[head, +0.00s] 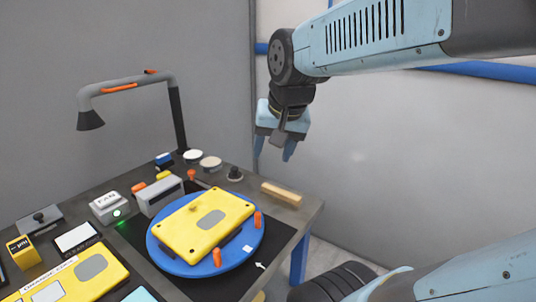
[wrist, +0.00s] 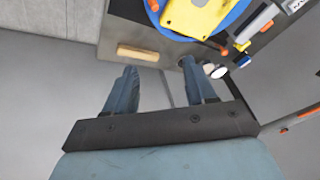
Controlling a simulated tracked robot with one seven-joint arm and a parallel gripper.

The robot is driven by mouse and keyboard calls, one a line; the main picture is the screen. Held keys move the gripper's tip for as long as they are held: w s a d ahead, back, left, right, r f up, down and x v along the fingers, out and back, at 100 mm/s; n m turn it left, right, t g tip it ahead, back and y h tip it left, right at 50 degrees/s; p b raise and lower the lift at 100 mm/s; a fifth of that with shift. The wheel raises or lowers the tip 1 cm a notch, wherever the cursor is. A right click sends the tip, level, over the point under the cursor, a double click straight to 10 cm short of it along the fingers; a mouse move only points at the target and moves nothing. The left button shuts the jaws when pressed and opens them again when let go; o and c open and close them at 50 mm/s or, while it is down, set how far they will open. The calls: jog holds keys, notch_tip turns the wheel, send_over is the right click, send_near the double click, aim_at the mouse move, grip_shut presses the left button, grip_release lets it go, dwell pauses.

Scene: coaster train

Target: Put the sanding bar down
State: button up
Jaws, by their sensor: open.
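The sanding bar looks to be the tan block (head: 281,193) lying flat on the table near its right back edge. It also shows in the wrist view (wrist: 138,53), beyond my fingertips and close to the table edge. My gripper (head: 273,148) is open and empty, raised well above and behind the bar in the head view. In the wrist view my two fingers (wrist: 158,72) are spread apart with nothing between them. The bar and my gripper are apart.
A blue round turntable (head: 165,250) holds a yellow panel (head: 183,232) with orange clamps around it. A bent grey lamp-like hood (head: 130,85) rises at the back. A wall is close behind my arm.

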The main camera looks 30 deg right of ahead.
jog(key=s+n, duration=0.1)
jog(key=s+a+n, duration=0.1)
jog(key=n, duration=0.1)
jog(key=s+n, duration=0.1)
jog(key=n, duration=0.1)
jog(key=shift+s+a+r+t, duration=0.25)
jog(key=shift+s+t, duration=0.15)
jog(key=shift+o, duration=0.4)
dwell(0.5)
jog(key=m+g, duration=0.6)
jog(key=m, duration=2.4)
send_over(281, 190)
notch_tip(281, 190, down, 12)
jog(key=f, duration=0.1)
notch_tip(281, 190, down, 12)
jog(key=shift+s+a+f, duration=0.1)
jog(key=shift+f, duration=0.15)
